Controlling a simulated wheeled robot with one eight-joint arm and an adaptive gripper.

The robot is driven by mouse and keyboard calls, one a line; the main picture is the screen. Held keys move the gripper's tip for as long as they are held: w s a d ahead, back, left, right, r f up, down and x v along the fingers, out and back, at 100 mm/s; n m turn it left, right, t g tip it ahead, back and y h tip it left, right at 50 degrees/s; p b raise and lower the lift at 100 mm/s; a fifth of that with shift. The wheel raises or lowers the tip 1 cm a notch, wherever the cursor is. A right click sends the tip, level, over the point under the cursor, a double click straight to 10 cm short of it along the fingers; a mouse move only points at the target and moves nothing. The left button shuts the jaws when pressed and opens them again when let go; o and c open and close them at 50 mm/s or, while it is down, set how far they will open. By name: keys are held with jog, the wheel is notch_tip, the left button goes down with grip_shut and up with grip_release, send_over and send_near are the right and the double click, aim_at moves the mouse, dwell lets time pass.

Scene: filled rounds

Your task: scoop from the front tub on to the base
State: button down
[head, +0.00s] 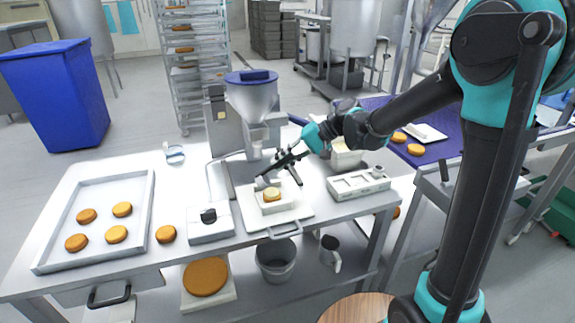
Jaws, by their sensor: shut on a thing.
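A small golden round base (272,195) sits on a white square stand on a pale board at the middle of the steel table, under the filling machine. My gripper (270,172) is just above and behind it, tilted down to the left, and shut on what looks like a small scoop. The scoop is mostly hidden by the dark fingers, and I cannot tell whether it holds filling or touches the base. A cream-coloured tub (346,159) stands to the right behind my forearm, partly hidden; its contents cannot be made out.
A steel tray (101,178) with several golden rounds lies at the left, with a loose round (166,234) beside it. A scale (210,222) stands left of the board, a pale unit (359,183) right. The hopper machine (251,97) rises behind. A bucket (277,259) is below.

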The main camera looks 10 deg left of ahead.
aim_at(271, 167)
jog(key=a+h, duration=0.1)
jog(key=a+r+h, duration=0.1)
jog(key=s+a+t+h, duration=0.1)
jog(key=shift+a+r+h, duration=0.15)
jog(key=shift+r+h, duration=0.1)
jog(key=shift+h, duration=0.05)
jog(key=h, duration=0.1)
jog(key=a+h, duration=0.1)
jog(key=a, duration=0.1)
jog(key=shift+s+a+r+t+h, duration=0.15)
jog(key=shift+s+r+t+h, duration=0.15)
jog(key=shift+h, duration=0.1)
jog(key=shift+s+a+r+t+h, duration=0.15)
jog(key=shift+a+r+t+h, duration=0.1)
jog(key=shift+a+r+h, duration=0.5)
jog(key=shift+s+a+r+t+h, duration=0.1)
jog(key=shift+a+r+t+h, duration=0.35)
jog(key=shift+h, duration=0.6)
jog(key=shift+a+f, duration=0.1)
jog(key=shift+f, duration=0.05)
